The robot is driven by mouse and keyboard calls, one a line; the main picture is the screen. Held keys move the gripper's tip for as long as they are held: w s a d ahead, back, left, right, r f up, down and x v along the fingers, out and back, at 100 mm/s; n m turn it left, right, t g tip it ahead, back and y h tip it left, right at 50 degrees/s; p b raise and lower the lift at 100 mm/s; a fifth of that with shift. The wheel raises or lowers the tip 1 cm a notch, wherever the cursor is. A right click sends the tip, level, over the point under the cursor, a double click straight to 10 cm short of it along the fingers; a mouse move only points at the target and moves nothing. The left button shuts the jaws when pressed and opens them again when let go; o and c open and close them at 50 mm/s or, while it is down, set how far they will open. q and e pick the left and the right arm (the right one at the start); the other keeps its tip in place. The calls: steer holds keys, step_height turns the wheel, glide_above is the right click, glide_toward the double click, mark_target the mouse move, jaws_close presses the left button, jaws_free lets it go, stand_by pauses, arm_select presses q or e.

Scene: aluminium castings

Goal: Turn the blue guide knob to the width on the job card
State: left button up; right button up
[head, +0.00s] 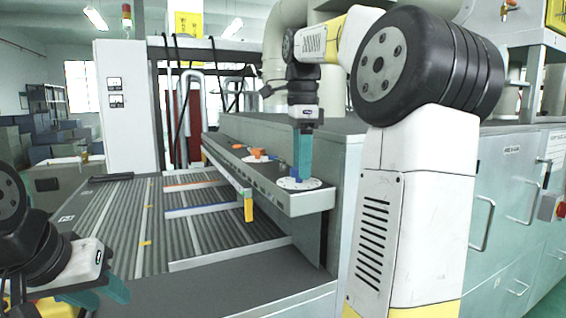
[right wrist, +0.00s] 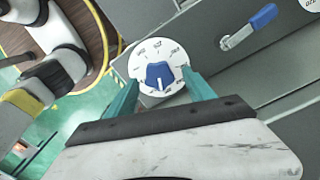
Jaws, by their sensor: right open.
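The blue guide knob (right wrist: 160,75) sits on a round white dial (right wrist: 147,50) with dark markings, too small to read surely. In the head view the dial (head: 300,184) lies at the near end of a grey rail. My right gripper (right wrist: 160,80) is open, with one teal finger on each side of the knob; I cannot tell whether they touch it. In the head view my right gripper (head: 303,160) points down over the dial and largely hides the knob. My left gripper (head: 104,293) is open and empty at the lower left. I cannot make out a job card.
An orange knob (head: 258,153) stands farther along the grey rail (head: 225,150). A blue-handled lever (right wrist: 248,27) is beside the dial in the wrist view. A ribbed conveyor bed (head: 120,215) lies left of the rail. Grey-green cabinets (head: 505,200) stand at right.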

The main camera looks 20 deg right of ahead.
steer(key=shift+c, duration=0.4)
jaws_close()
steer(key=shift+n, duration=0.3)
steer(key=n, duration=0.3)
steer(key=shift+w+n, duration=0.1)
steer(key=shift+n, duration=0.3)
steer(key=n, duration=0.4)
steer(key=shift+w+n, duration=0.1)
steer(key=shift+n, duration=0.2)
steer(key=n, duration=0.4)
steer(key=shift+a, duration=0.1)
steer(key=shift+w+a+n, duration=0.1)
steer(key=shift+n, duration=2.4)
